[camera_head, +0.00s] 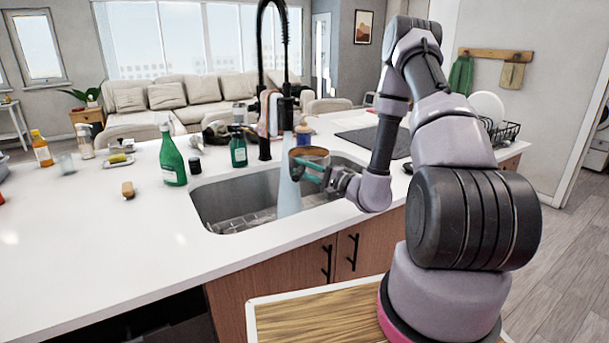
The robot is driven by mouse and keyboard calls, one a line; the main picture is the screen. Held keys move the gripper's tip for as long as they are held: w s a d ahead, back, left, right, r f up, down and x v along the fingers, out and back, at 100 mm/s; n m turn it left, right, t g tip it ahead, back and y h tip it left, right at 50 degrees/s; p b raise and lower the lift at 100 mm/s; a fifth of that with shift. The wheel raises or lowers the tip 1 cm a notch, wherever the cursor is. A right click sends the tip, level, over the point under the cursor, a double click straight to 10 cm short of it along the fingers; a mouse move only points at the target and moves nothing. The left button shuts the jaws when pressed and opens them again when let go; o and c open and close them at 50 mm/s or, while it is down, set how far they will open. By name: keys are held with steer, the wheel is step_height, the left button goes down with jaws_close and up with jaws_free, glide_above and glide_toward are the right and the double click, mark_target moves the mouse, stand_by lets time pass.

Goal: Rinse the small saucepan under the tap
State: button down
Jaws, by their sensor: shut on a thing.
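The small saucepan (311,153), with a brownish side and grey rim, is held above the sink (238,194). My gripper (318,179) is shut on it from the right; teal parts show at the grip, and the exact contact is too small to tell. The black tap (264,100) stands behind the sink, its spout head (285,112) pointing down. A pale blue stream of water (289,192) runs down into the sink. The stream passes at the saucepan's left edge; I cannot tell whether it enters the pan. The pan's inside is mostly hidden.
Green bottles (173,160) (238,150) stand left of and behind the sink. A brush-like brown item (128,190) lies on the white counter (80,240). A dish rack (508,130) with a plate is at the right. The left front counter is clear.

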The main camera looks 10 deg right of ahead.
mark_target(295, 164)
steer(key=s+a+r+n+g+y, duration=0.1)
steer(key=s+a+n+g+y, duration=0.1)
steer(key=s+n+g+y, duration=0.3)
steer(key=w+d+f+m+h, duration=0.1)
steer(key=w+f, duration=0.1)
steer(key=w, duration=1)
steer(key=shift+w+f, duration=0.25)
steer(key=shift+f, duration=0.05)
stand_by(0.3)
steer(key=shift+d, duration=0.25)
steer(key=shift+d, duration=0.45)
steer(key=shift+a, duration=0.2)
steer(key=shift+a, duration=0.45)
stand_by(0.3)
